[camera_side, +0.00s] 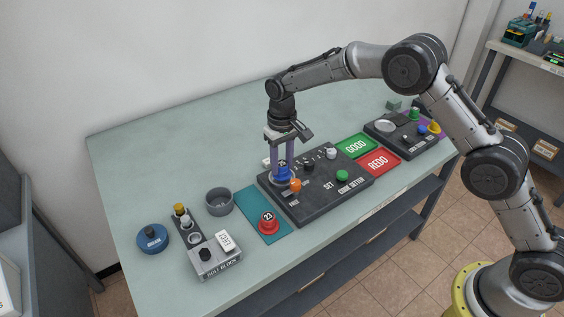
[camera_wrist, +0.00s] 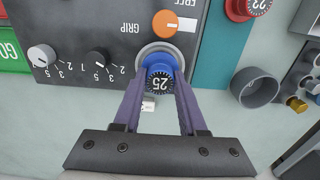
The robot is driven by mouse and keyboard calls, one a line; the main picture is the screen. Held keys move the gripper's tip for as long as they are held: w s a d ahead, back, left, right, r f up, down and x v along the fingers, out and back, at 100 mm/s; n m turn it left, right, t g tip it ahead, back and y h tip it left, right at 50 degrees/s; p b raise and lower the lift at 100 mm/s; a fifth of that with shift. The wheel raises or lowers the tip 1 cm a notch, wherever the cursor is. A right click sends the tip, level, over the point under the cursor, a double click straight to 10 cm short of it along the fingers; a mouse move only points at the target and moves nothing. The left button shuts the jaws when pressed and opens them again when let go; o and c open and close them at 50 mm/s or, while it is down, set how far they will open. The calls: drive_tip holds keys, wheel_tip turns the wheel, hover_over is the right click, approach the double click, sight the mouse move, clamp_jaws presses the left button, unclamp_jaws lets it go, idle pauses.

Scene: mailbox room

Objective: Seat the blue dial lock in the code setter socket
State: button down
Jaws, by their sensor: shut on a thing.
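The blue dial lock (camera_side: 283,174) is at the left end of the dark code setter panel (camera_side: 335,196). In the wrist view the blue dial lock (camera_wrist: 159,82) shows the number 25 and sits within the pale ring of the socket (camera_wrist: 146,51). My gripper (camera_side: 284,163) points down from above, its two purple fingers closed on the lock's sides. In the wrist view the fingers of my gripper (camera_wrist: 159,97) flank the lock. I cannot tell whether the lock is fully down in the socket.
An orange GRIP knob (camera_side: 295,185) stands close to the lock. A red dial lock (camera_side: 268,222) rests on a teal mat (camera_side: 251,207). A grey cup (camera_side: 219,201), the bolt block (camera_side: 217,262), a blue round piece (camera_side: 152,238) and green GOOD (camera_side: 356,147) and red REDO (camera_side: 379,162) trays lie around.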

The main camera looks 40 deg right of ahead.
drive_tip(key=shift+f, duration=0.75)
idle(0.8)
drive_tip(key=shift+c, duration=0.7)
unclamp_jaws()
drive_tip(key=shift+r, duration=3.05)
